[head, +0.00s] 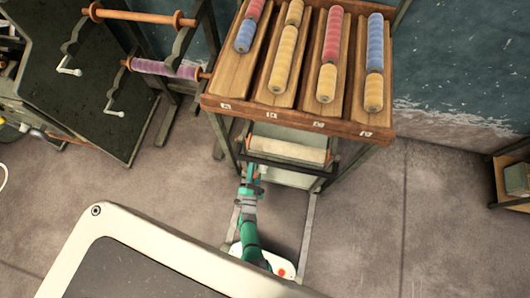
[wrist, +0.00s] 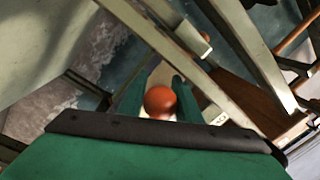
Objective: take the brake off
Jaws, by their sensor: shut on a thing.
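In the wrist view, a round orange-red knob (wrist: 160,101) sits between the two green fingers of my gripper (wrist: 157,97). The fingers are shut on the knob, one on each side. The lever or rod that the knob belongs to is hidden, and I cannot tell how it is set. In the head view, my gripper (head: 251,171) is low beside the front left of the stand under the wooden rack. The knob cannot be made out there.
The slanted wooden rack (head: 297,118) holds several red, yellow and blue rolls above a pale roller (head: 287,150). Pale bars cross close to my gripper in the wrist view. A dark machine with white cranks (head: 115,112) stands left. A shelf (head: 510,170) stands right. Floor between is clear.

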